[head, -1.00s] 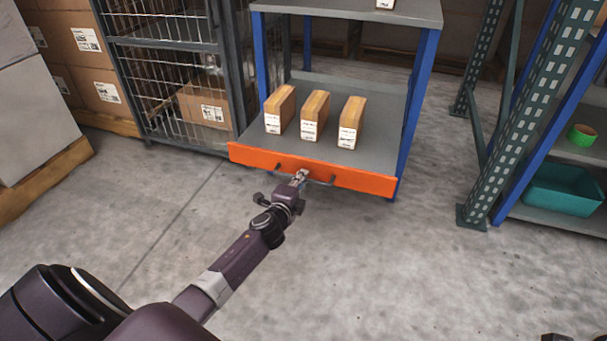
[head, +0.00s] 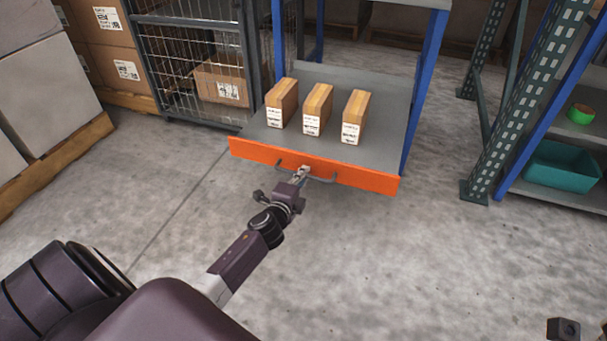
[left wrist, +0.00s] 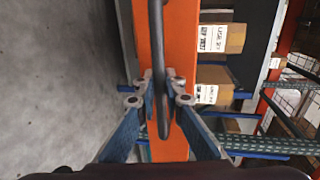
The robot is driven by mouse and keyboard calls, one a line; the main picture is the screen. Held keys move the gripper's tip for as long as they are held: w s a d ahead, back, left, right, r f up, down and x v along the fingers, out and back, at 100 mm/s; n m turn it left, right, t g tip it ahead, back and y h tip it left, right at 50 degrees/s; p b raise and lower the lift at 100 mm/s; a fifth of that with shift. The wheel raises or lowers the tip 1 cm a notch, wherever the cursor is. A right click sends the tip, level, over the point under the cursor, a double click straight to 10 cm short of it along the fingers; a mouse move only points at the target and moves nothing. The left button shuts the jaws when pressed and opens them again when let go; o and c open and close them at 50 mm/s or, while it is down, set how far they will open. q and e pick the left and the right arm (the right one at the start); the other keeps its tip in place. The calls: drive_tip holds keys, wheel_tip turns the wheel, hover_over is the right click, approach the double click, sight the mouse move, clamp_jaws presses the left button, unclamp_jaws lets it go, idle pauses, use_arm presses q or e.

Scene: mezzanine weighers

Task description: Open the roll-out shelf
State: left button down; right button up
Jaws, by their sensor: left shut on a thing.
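The roll-out shelf (head: 388,131) is a grey deck with an orange front panel (head: 362,181) and a dark bar handle (head: 322,179). It stands partly out in front of the blue rack posts. Three cartons (head: 312,109) stand upright on it. My left gripper (head: 303,173) is shut on the handle near its middle. In the left wrist view the left gripper's fingers (left wrist: 160,88) close on either side of the handle (left wrist: 158,45), in front of the orange panel (left wrist: 181,45). A small dark part at the lower right of the head view may be my right arm; its fingers do not show.
A wire cage (head: 188,65) with a carton stands left of the rack. A green perforated upright (head: 516,95) and a shelf with a teal bin (head: 563,165) stand at the right. The concrete floor (head: 400,270) before the shelf is clear.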

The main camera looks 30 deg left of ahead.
use_arm(q)
drive_tip(key=c, duration=2)
unclamp_jaws()
drive_tip(key=shift+c, duration=0.2)
drive_tip(key=v, duration=1.2)
